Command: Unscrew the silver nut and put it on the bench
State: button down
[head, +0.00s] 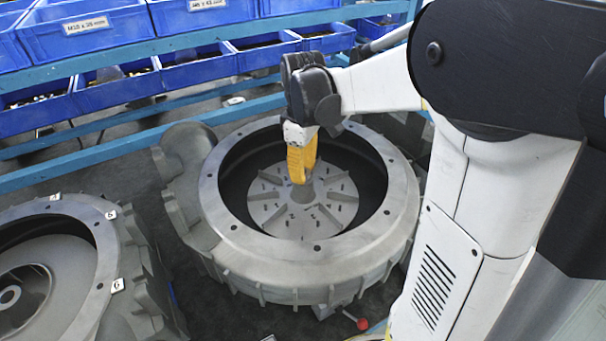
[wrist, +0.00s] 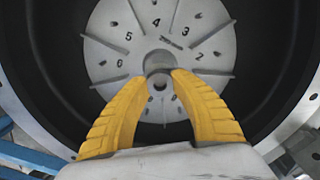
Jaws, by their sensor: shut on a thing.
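My gripper (head: 300,182) reaches down into the open blower housing (head: 225,225), with its yellow fingers at the middle of the grey bladed disc (head: 272,212). In the wrist view the fingertips (wrist: 159,78) are shut on the silver nut (wrist: 158,62), one on each side of it. The nut is a round grey piece at the disc's centre. From these views I cannot tell whether it is still seated on the disc or lifted slightly. In the head view the fingers mostly hide the nut.
A second blower housing (head: 75,225) stands at the left. Blue bins (head: 95,45) sit on a blue rack (head: 120,150) behind. The housing's raised rim surrounds my gripper. A red knob (head: 362,324) shows below the housing.

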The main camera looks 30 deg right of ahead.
jog(key=n, duration=0.7)
jog(key=shift+n, duration=0.3)
jog(key=n, duration=0.3)
jog(key=shift+n, duration=0.3)
jog(key=n, duration=0.4)
jog(key=shift+n, duration=0.3)
jog(key=shift+r+p, duration=0.6)
jog(key=shift+r, duration=0.2)
jog(key=shift+r+p, duration=0.9)
jog(key=shift+r, duration=0.4)
